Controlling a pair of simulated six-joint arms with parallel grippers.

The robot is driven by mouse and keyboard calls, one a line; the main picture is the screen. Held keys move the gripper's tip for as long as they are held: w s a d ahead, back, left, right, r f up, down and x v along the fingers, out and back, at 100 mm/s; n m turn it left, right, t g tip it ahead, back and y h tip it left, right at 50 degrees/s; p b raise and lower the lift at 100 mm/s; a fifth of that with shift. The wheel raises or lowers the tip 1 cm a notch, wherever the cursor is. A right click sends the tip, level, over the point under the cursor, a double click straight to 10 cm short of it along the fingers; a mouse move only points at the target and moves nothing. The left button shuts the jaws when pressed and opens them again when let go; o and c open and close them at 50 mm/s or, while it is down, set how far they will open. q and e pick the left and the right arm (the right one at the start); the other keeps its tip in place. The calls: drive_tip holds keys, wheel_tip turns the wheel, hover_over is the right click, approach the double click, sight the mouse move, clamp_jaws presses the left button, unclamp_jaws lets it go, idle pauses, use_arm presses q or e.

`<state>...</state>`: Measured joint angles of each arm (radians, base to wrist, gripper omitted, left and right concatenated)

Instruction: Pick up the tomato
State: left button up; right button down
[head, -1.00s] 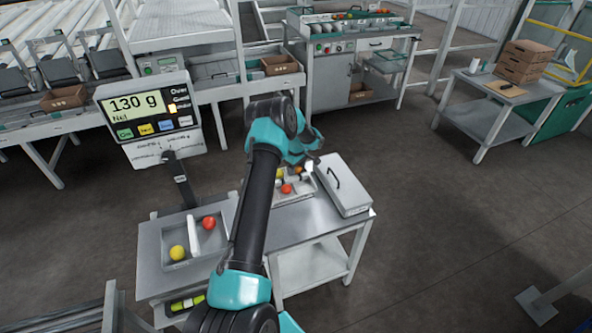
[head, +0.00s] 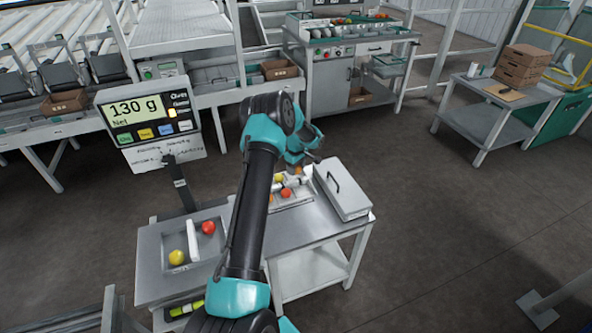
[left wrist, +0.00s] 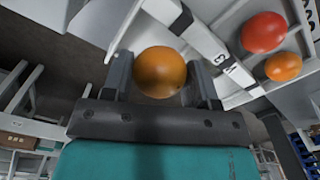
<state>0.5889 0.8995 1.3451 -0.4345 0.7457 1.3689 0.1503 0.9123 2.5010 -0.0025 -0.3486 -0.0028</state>
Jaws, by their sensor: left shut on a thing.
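My left gripper (left wrist: 161,74) is shut on an orange tomato (left wrist: 160,71), which sits between its two fingers in the left wrist view. In the head view the gripper (head: 300,168) is over the far part of the bench, above a compartment tray (head: 306,193). A red tomato (head: 286,193) and an orange-yellow one (head: 279,178) lie in that tray. The left wrist view also shows the red tomato (left wrist: 264,32) and an orange one (left wrist: 283,66) to the right of the fingers. My right gripper is not in view.
A divided metal pan (head: 160,252) at the near left holds a yellow tomato (head: 177,257) and a red one (head: 208,227). A grey lidded box (head: 343,190) stands just right of the tray.

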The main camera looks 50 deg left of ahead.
use_arm(q)
drive_tip(key=s+d, duration=0.3)
drive_tip(key=s+d+r, duration=0.1)
drive_tip(key=s+d, duration=0.2)
drive_tip(key=d, duration=0.1)
drive_tip(key=s+d, duration=0.4)
drive_tip(key=shift+d+r, duration=0.1)
drive_tip(key=shift+r, duration=0.1)
